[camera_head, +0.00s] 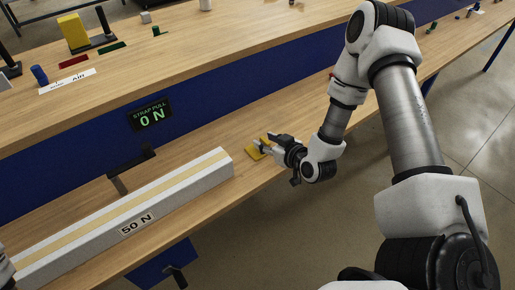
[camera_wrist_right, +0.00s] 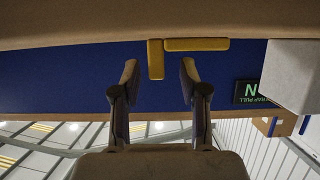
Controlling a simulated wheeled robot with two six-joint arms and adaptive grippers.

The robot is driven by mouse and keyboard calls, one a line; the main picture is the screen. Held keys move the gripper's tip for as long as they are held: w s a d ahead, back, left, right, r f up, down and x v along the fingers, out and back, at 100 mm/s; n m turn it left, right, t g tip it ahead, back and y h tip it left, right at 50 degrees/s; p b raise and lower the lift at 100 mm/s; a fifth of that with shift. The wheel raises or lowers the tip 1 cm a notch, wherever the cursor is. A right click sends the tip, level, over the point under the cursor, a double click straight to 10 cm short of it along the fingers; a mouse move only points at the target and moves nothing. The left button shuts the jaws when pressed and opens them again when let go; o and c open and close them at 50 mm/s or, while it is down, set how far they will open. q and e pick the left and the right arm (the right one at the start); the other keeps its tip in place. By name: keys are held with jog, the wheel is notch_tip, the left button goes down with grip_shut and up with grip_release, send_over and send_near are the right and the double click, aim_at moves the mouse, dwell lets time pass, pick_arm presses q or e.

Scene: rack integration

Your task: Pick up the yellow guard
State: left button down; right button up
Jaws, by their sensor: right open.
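The yellow guard (camera_head: 254,153) is on the lower wooden bench, just past the right end of the long grey beam. In the right wrist view the guard (camera_wrist_right: 196,44) shows as an L shape, one leg pointing in between the fingers. My right gripper (camera_head: 264,146) is open at the guard, its fingers partly covering it in the head view. In the wrist view the right gripper (camera_wrist_right: 159,78) has one finger on each side of that leg, with visible gaps; nothing is clamped. My left gripper is not in view.
The long grey beam (camera_head: 180,187) labelled 50 N lies left of the guard. A STRAP PULL display (camera_head: 151,117) reading 0 N is on the blue panel behind. A dark bracket (camera_head: 118,178) stands by the beam. The upper shelf (camera_head: 215,60) holds a yellow block (camera_head: 73,31) and small parts.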

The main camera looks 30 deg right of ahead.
jog(key=shift+w+d+f, duration=0.15)
jog(key=shift+w+f, duration=0.2)
jog(key=shift+w, duration=0.3)
grip_shut()
